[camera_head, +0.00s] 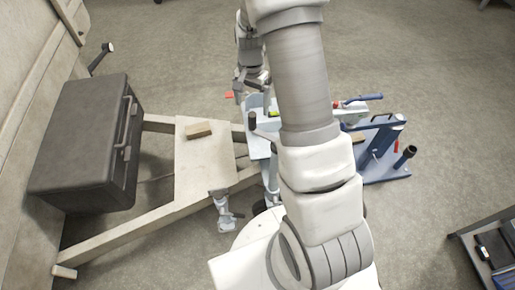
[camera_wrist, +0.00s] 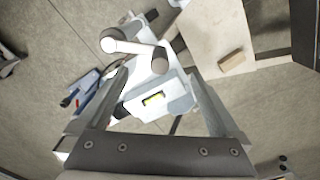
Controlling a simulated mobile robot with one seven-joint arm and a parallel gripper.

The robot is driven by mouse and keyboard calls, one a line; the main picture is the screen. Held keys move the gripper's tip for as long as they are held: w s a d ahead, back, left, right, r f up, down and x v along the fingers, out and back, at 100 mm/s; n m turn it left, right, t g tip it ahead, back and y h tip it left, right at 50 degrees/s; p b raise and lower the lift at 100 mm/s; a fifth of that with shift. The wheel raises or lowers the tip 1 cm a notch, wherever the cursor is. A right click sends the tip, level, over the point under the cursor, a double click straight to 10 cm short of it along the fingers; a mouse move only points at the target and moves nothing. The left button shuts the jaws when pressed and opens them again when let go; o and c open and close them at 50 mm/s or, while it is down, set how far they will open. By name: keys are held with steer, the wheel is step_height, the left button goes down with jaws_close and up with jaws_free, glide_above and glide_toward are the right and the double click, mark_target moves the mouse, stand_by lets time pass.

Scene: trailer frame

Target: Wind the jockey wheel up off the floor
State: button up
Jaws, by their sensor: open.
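The jockey wheel's crank shows in the wrist view as a pale arm (camera_wrist: 135,47) with a dark grip (camera_wrist: 108,33) at its left end. In the head view the dark grip (camera_head: 253,119) stands up just left of my arm. The wheel (camera_head: 260,207) is a dark shape low beside my base, mostly hidden, so its contact with the floor cannot be told. My gripper (camera_wrist: 157,80) is open and empty. The crank lies beyond its fingertips, apart from them as far as I can see. In the head view my arm covers much of the coupling area.
A dark box (camera_head: 82,150) sits on the trailer's frame at left, beside a pale board (camera_head: 205,165) bearing a wooden block (camera_head: 199,130). A blue stand (camera_head: 380,160) is at right. A dark tray (camera_head: 485,250) is lower right.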

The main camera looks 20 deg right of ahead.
mark_target(253, 114)
step_height(253, 114, down, 7)
steer(key=b, duration=0.4)
steer(key=shift+f+b, duration=0.15)
steer(key=shift+b, duration=0.2)
steer(key=shift+c, duration=0.2)
steer(key=shift+r, duration=0.2)
steer(key=shift+c, duration=1.1)
jaws_close()
